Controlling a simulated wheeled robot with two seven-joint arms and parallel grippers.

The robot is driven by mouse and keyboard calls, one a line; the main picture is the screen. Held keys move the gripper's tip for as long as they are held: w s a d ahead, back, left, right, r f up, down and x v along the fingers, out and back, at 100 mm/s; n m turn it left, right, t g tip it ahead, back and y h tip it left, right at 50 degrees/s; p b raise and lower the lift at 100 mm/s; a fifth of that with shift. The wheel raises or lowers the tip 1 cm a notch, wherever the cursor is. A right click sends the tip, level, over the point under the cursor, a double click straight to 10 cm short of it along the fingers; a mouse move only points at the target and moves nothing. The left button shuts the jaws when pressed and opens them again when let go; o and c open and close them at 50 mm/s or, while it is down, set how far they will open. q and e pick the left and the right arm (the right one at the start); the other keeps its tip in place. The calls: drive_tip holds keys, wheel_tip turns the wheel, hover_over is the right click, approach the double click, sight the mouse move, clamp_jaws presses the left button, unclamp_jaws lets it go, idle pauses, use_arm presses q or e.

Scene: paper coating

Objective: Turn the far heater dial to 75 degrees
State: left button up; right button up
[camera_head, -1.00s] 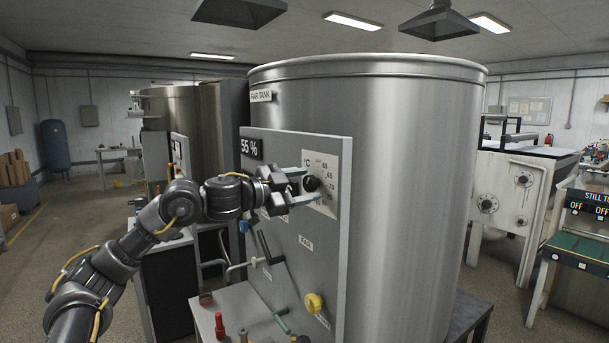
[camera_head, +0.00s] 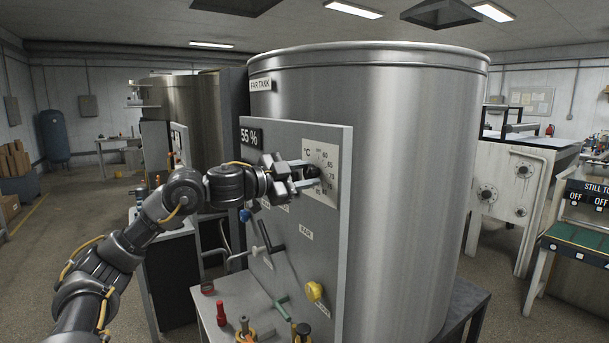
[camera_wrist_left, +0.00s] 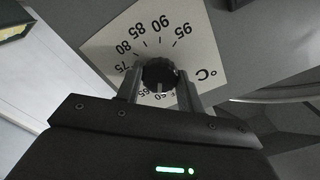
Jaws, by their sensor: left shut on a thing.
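The black heater dial (camera_wrist_left: 158,74) sits on a white °C scale plate on the upright grey panel (camera_head: 325,245) in front of the tank marked FAR TANK (camera_head: 400,190). My left gripper (camera_head: 316,174) reaches the plate from the left and is shut on the dial, one finger on each side. It also shows in the wrist view (camera_wrist_left: 159,90). That view shows scale numbers including 75, 80, 85, 90 and 95 around the dial. A pale mark on the dial points down toward my gripper, near the low numbers, partly hidden by the fingers. My right gripper is out of view.
A 55 % display (camera_head: 251,138) is above my left gripper. A yellow knob (camera_head: 314,291) and a lever handle (camera_head: 265,250) are lower on the panel. A small table (camera_head: 235,290) with red items stands below. Open floor lies to the left.

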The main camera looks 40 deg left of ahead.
use_arm(q)
drive_tip(key=m, duration=0.4)
drive_tip(key=shift+m, duration=0.3)
drive_tip(key=m, duration=0.4)
drive_tip(key=m+b, duration=0.1)
drive_tip(key=m, duration=0.3)
drive_tip(key=shift+m, duration=2.3)
drive_tip(key=shift+f, duration=0.1)
drive_tip(key=o, duration=1)
drive_tip(key=shift+s+b, duration=0.1)
drive_tip(key=shift+b, duration=0.2)
